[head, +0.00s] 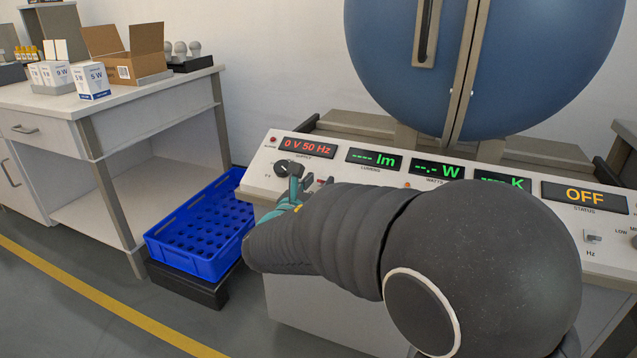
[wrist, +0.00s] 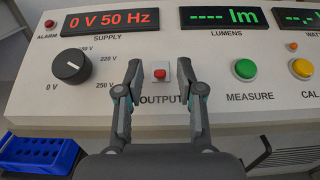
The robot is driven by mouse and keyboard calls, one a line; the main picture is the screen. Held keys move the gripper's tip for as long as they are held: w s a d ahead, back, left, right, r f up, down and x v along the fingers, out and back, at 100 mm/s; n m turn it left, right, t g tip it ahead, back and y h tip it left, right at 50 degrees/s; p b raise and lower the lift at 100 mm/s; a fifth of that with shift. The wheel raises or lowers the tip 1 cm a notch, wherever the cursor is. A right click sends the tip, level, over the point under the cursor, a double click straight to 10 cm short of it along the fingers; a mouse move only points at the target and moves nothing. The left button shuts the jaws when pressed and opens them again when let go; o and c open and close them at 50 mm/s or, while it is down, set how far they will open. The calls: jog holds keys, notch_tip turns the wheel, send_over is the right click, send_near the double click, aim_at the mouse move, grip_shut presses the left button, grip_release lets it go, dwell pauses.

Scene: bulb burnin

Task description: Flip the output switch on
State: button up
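The output switch (wrist: 159,74) is a small red rocker on a pale plate, labelled OUTPUT, in the middle of the wrist view. My gripper (wrist: 158,80) is open, with one finger on each side of the switch and nothing between them but the switch behind. I cannot tell whether the fingers touch the panel. In the head view my gripper (head: 297,182) is at the left part of the console (head: 262,160), and my arm covers much of the panel. The supply display (wrist: 110,21) reads 0 V 50 Hz.
A black supply knob (wrist: 72,67) sits left of the switch. The green MEASURE button (wrist: 245,70) and a yellow button (wrist: 302,69) are to the right. A blue crate (head: 205,225) stands left of the console. A large blue sphere (head: 390,50) rises behind it.

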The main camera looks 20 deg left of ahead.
jog(key=shift+w, duration=0.25)
grip_shut()
jog(key=shift+r, duration=0.1)
